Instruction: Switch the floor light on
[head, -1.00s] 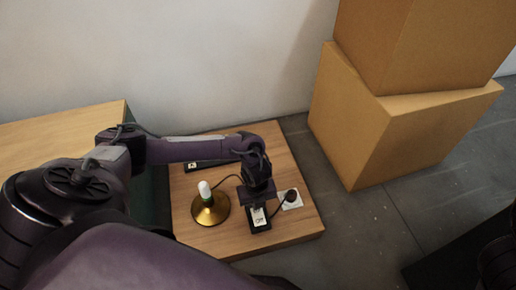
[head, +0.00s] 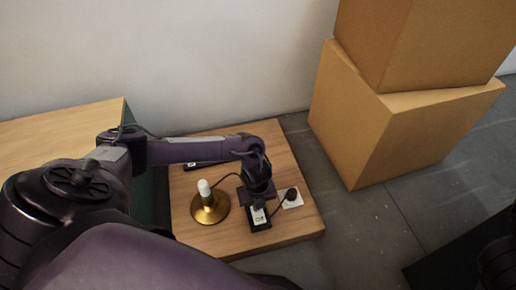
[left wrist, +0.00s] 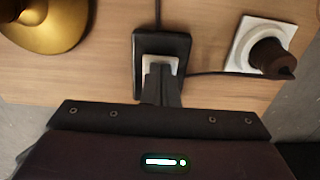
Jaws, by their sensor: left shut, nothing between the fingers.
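The floor light (head: 209,207) stands upright on a low wooden platform, with a round brass base and a white bulb showing no clear glow. A black switch box (head: 259,218) with a white rocker lies to its right; its marking is too small to read surely. My left gripper (head: 258,205) is shut and empty, just above the box. In the left wrist view, its closed fingertips (left wrist: 161,70) cover part of the white rocker (left wrist: 174,62) on the switch box (left wrist: 178,45); I cannot tell whether they touch. The brass base (left wrist: 45,25) shows at upper left.
A dark plug sits in a white socket plate (head: 293,200) right of the switch, with a cable to the box. Another dark box (head: 196,166) lies behind, partly under my left arm. Cardboard boxes (head: 370,130) stand at right. The platform's front (head: 235,245) is clear.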

